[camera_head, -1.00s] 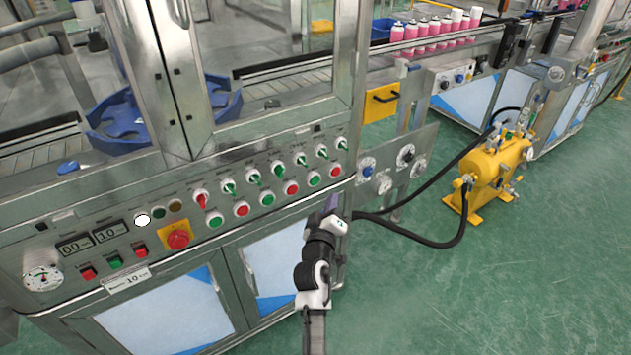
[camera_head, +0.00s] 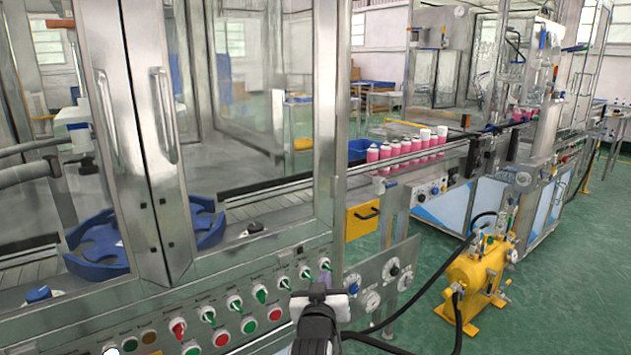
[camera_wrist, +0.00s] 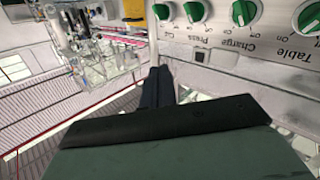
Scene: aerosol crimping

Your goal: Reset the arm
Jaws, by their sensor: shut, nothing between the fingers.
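My gripper (camera_head: 325,281) is at the bottom centre of the head view, in front of the right end of the machine's control panel (camera_head: 208,272). Its fingers are small there and partly hidden by my wrist. In the wrist view, the dark fingers of my gripper (camera_wrist: 158,86) are together with nothing between them. Green knobs (camera_wrist: 244,13) of the panel show upside down at the top right of that view, apart from the fingers.
A steel cabinet (camera_head: 325,130) with glass doors stands on the left. A yellow tank (camera_head: 477,283) with black hoses is on the floor at right. Pink cans (camera_head: 405,148) line the conveyor behind. Green floor (camera_head: 570,290) is clear at far right.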

